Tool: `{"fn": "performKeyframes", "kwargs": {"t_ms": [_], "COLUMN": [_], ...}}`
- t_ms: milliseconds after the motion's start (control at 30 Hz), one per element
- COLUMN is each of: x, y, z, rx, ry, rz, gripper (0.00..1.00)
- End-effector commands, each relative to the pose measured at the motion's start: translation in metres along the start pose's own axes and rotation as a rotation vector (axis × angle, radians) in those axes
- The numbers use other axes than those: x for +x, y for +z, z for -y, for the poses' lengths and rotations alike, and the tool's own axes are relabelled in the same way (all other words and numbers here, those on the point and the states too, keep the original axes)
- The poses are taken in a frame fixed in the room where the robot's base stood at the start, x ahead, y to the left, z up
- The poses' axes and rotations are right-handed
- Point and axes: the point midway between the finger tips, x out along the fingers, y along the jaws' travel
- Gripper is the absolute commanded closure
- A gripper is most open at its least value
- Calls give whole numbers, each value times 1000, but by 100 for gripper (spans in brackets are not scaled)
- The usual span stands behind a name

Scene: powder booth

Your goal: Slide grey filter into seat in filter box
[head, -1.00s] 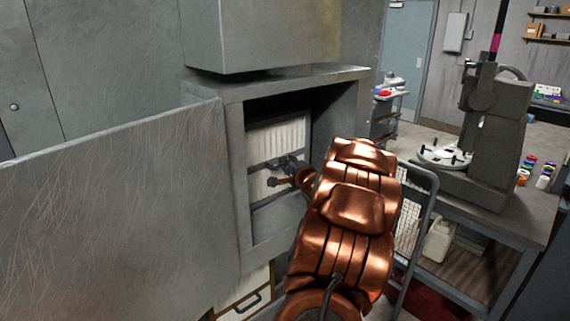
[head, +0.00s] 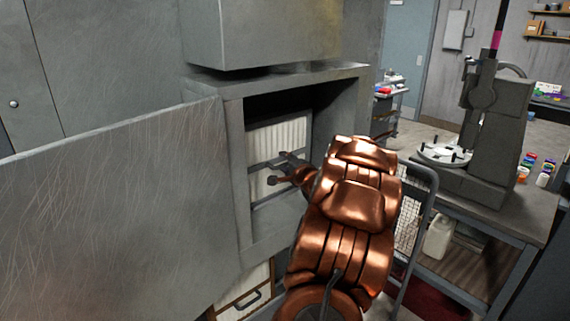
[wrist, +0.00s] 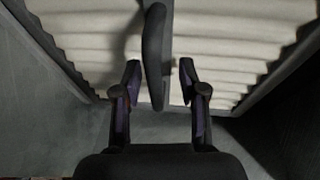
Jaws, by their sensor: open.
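The filter (head: 283,134) has pale pleats and a grey frame. It stands upright inside the open filter box (head: 233,150), with a dark bar across its face. In the wrist view its pleats (wrist: 90,45) fill the top, and a dark handle bar (wrist: 155,50) runs in front of them. My gripper (head: 279,168) is at the filter's face, inside the box opening. In the wrist view my gripper (wrist: 160,82) is open, with one finger on each side of the handle's lower end and a gap to each. How deep the filter sits cannot be told.
The box's large grey door (head: 110,210) stands open to the left. A wire-mesh cart (head: 410,215) stands right of my arm. Beyond it, a workbench (head: 470,200) carries a dark grey machine (head: 497,130).

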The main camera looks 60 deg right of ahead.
Motion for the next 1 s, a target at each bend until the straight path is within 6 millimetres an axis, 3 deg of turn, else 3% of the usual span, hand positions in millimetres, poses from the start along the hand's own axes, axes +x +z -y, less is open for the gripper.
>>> {"fn": "performKeyframes", "kwargs": {"t_ms": [200,367,800,1000], "x": [-2,-15,-92,-112], "y": [0,-2,-1,-1], "z": [0,0,1,0], "rx": [0,1,2,1], "ry": [1,0,-2,0], "rz": [0,-4,-4,-2], "gripper": [58,58,58,58]}}
